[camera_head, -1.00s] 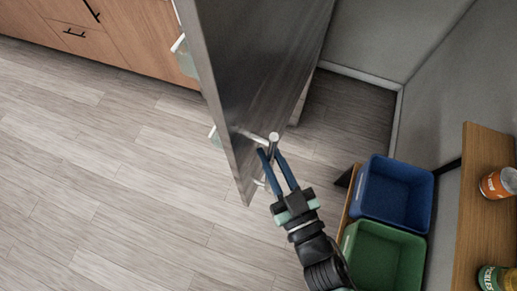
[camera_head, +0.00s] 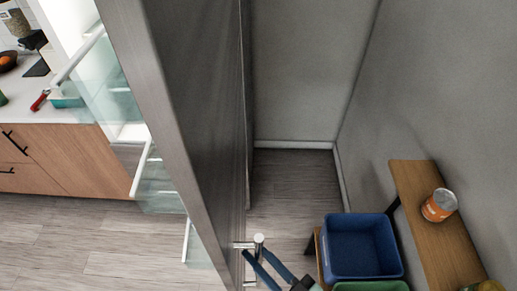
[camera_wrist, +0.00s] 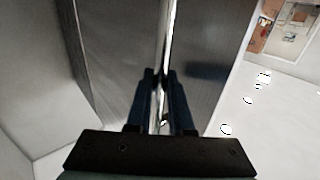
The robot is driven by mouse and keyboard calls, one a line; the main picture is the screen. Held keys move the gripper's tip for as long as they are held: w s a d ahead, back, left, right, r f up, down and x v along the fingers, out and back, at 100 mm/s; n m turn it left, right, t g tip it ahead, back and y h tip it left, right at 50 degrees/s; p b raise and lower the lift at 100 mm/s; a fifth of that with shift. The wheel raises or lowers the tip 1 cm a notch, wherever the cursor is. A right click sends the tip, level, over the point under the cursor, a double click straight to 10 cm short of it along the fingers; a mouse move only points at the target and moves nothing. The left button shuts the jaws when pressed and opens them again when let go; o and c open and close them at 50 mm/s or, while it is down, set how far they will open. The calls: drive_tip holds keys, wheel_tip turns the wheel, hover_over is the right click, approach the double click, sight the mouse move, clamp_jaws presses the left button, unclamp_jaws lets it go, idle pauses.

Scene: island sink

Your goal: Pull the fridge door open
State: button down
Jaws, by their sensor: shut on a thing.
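The fridge door (camera_head: 205,110) is a tall grey metal panel, seen nearly edge-on in the head view. It stands open, with clear shelves on its inner side to the left. Its handle (camera_head: 259,240) is a bright metal bar on the right face, near the bottom of the picture. My gripper (camera_head: 259,259) is shut on the handle at the bottom edge, where the picture cuts it off. In the wrist view, my gripper's dark fingers (camera_wrist: 159,76) lie on both sides of the shiny handle bar (camera_wrist: 166,35).
A blue bin (camera_head: 360,247) and a green bin (camera_head: 370,286) stand right of the gripper. A wooden shelf (camera_head: 425,220) with an orange can (camera_head: 439,205) is on the right wall. Wooden cabinets (camera_head: 75,160) stand at left. Floor between is clear.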

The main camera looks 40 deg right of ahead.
drive_tip(key=c, duration=0.8)
unclamp_jaws()
drive_tip(key=shift+w+d+f, duration=0.1)
drive_tip(key=s+d+b, duration=0.1)
drive_tip(key=s, duration=1.2)
drive_tip(key=shift+d+b, duration=0.15)
drive_tip(key=shift+b, duration=0.25)
